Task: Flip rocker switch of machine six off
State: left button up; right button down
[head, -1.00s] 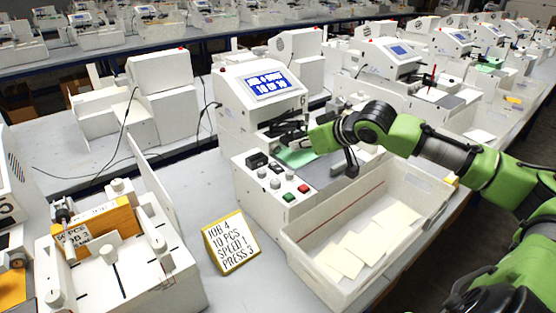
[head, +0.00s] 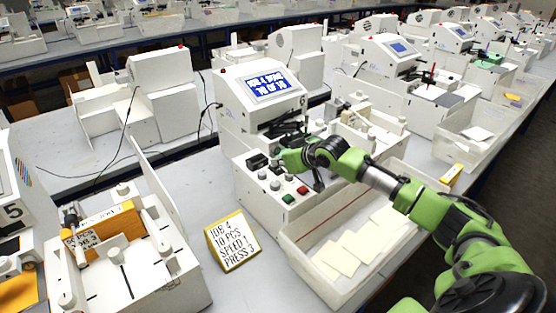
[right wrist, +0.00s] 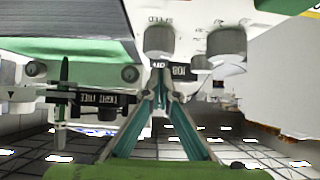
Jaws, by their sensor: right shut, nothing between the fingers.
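Machine six (head: 235,115) is the white plotter in the middle of the head view, with a lit blue screen (head: 273,85). Its front panel has a black switch-like part (head: 257,161), which I take to be the rocker switch, plus grey knobs, a green button (head: 288,198) and a red button (head: 302,190). My right gripper (head: 278,159) is beside the black part, above the panel; contact cannot be told. In the right wrist view, the fingers (right wrist: 160,92) converge, shut and empty, below two knobs (right wrist: 160,40). The rocker is not clear there. My left gripper is out of view.
A white tray (head: 300,249) holding several cream cards stands right of the panel, under my right arm. A job sign (head: 231,242) stands in front of the machine. Another machine (head: 150,270) is at left. Bare table lies between that machine and the sign.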

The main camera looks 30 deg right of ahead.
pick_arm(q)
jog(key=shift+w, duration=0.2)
pick_arm(e)
jog(key=shift+f, duration=0.2)
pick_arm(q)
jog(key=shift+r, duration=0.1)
pick_arm(e)
jog(key=shift+w+f+p, duration=0.1)
jog(key=shift+w+p, duration=0.05)
jog(key=shift+p, duration=0.15)
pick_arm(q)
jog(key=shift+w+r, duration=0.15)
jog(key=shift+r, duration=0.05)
pick_arm(e)
jog(key=shift+f, duration=0.15)
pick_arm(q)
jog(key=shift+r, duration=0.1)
pick_arm(e)
jog(key=shift+w, duration=0.2)
jog(key=shift+w+r, duration=0.25)
jog(key=shift+w, duration=0.4)
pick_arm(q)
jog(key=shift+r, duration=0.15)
